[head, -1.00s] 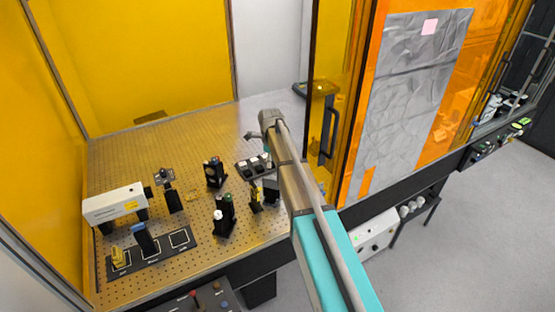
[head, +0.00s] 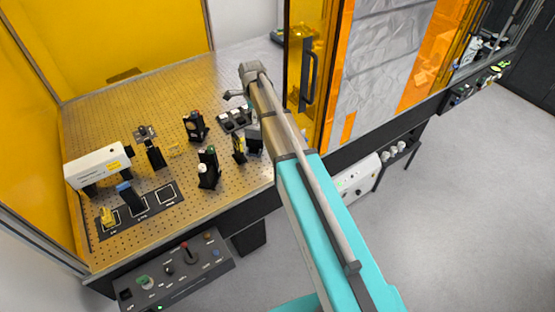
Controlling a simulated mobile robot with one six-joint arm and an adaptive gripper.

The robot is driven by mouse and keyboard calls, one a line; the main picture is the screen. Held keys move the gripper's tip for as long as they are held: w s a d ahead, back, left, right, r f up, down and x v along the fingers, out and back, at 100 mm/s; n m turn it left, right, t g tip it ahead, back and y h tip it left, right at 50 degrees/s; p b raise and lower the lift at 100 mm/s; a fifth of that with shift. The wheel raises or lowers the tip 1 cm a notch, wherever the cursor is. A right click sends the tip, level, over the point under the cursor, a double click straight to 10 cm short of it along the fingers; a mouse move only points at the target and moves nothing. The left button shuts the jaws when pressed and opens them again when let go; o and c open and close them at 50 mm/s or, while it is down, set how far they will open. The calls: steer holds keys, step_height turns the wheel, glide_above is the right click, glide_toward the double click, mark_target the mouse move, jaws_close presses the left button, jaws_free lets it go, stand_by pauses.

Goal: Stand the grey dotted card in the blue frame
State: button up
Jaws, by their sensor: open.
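A small upright blue piece (head: 130,198), which looks like the blue frame, stands at the middle outlined square of the dark mat at the table's front left. Whether it holds anything is too small to tell. I cannot clearly pick out the grey dotted card. A dark rack with several pale squares (head: 235,119) lies left of my arm, too small to show dots. My gripper (head: 229,95) shows as a small dark shape left of my wrist, above the back right of the table. It is open, partly hidden by the wrist, and nothing shows in it.
The mat also has a yellow piece (head: 107,217) on its left square and a bare right square (head: 166,194). A white box (head: 98,166) and several dark optical mounts (head: 208,168) stand on the perforated table (head: 95,120). An orange door panel (head: 298,60) borders the right; a control panel (head: 175,275) sits in front.

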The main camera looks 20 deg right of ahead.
steer(key=s+d+n, duration=0.2)
steer(key=s+n, duration=1.8)
steer(key=s, duration=0.6)
steer(key=shift+n, duration=0.3)
steer(key=shift+w+d+f, duration=0.1)
step_height(320, 180, down, 12)
steer(key=b, duration=1.2)
steer(key=shift+f+b, duration=0.25)
steer(key=shift+b, duration=0.1)
